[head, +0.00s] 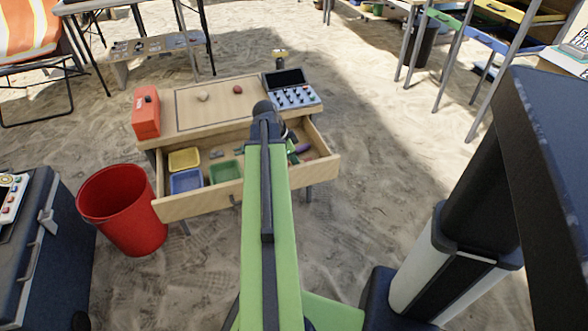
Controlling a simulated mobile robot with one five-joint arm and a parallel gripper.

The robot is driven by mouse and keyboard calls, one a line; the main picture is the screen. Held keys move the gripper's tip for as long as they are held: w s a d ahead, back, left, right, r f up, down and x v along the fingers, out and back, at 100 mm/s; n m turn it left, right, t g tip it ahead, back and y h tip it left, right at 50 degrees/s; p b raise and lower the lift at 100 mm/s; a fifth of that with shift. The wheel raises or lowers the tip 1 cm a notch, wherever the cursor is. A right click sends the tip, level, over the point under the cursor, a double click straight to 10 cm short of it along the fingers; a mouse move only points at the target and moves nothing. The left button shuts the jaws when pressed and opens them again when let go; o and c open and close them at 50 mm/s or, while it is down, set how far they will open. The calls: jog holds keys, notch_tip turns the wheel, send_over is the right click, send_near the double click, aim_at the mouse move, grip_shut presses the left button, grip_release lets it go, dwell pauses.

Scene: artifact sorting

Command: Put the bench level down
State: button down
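My green arm reaches forward over a wooden table with an open drawer. Its dark end, with my gripper (266,110), is above the table's front edge and the drawer. The fingers are hidden behind the arm, so I cannot tell whether they are open or hold anything. I cannot make out a bench level for certain. The open drawer (215,204) holds a yellow tray (184,159), a blue tray (186,181) and a green tray (225,171) on its left. Small green and purple items (302,148) lie on its right, partly hidden by my arm.
On the tabletop (190,112) are an orange-red box (146,112), a pale round object (202,96), a small red one (238,89) and a control panel (291,90). A red bin (123,208) and a dark case (30,245) stand left. Sand is clear right of the table.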

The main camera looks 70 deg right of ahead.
jog(key=shift+f, duration=0.25)
jog(key=c, duration=1.2)
grip_release()
jog(key=shift+r, duration=0.1)
jog(key=shift+r+p, duration=0.3)
jog(key=shift+p, duration=0.05)
jog(key=p+v, duration=1.1)
jog(key=shift+w+a+r, duration=0.15)
jog(key=shift+a+r, duration=0.05)
jog(key=shift+r, duration=0.15)
jog(key=shift+w, duration=0.1)
